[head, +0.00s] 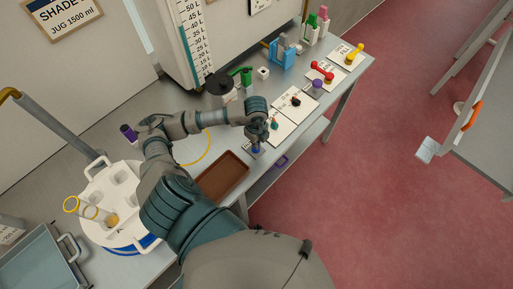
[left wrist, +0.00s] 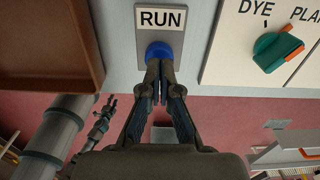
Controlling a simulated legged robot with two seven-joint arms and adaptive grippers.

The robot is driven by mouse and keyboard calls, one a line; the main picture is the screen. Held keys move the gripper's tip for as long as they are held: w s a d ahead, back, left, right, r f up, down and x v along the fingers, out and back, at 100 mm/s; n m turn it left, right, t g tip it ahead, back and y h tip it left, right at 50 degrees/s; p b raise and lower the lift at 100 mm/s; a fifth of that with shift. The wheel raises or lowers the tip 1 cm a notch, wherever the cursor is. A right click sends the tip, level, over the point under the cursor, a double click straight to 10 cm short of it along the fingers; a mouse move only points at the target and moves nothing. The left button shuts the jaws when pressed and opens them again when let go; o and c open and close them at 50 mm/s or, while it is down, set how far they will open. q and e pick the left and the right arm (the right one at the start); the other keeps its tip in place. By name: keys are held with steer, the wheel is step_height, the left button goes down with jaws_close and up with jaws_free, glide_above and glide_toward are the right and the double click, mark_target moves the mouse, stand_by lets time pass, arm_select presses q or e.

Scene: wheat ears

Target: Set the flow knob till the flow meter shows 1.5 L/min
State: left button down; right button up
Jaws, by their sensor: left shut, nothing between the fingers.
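My left gripper (head: 256,144) is shut and empty, reaching down to the front of the bench. In the left wrist view its fingertips (left wrist: 159,68) are at the front of the round blue button (left wrist: 158,50) below the RUN label (left wrist: 160,18). They overlap the button; I cannot tell whether they touch it. A green knob with an orange pointer (left wrist: 277,52) sits right of it on a white DYE panel. A black knob (head: 296,101) is on a farther panel; I cannot tell whether it is the flow knob. No flow meter reading is legible.
A brown tray (head: 222,178) is just left of the button. A purple knob (head: 317,85), red handle (head: 322,71) and yellow handle (head: 355,54) stand farther right. A tall litre scale (head: 194,45) is behind. What seems my right gripper (left wrist: 101,121) shows small in the wrist view.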

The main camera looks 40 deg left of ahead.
arm_select(q)
steer(key=shift+a+f, duration=0.3)
steer(key=shift+f, duration=0.05)
steer(key=shift+a+f, duration=0.1)
steer(key=shift+f, duration=0.05)
steer(key=shift+d+f+b, duration=0.1)
steer(key=shift+d+b, duration=0.1)
steer(key=shift+b, duration=0.2)
steer(key=shift+d+f, duration=0.3)
steer(key=shift+a, duration=0.1)
arm_select(e)
steer(key=shift+a+f, duration=0.35)
steer(key=shift+f, duration=0.35)
arm_select(q)
steer(key=shift+a, duration=0.15)
arm_select(e)
steer(key=shift+a, duration=0.4)
steer(key=shift+s+d, duration=0.1)
steer(key=shift+d, duration=0.15)
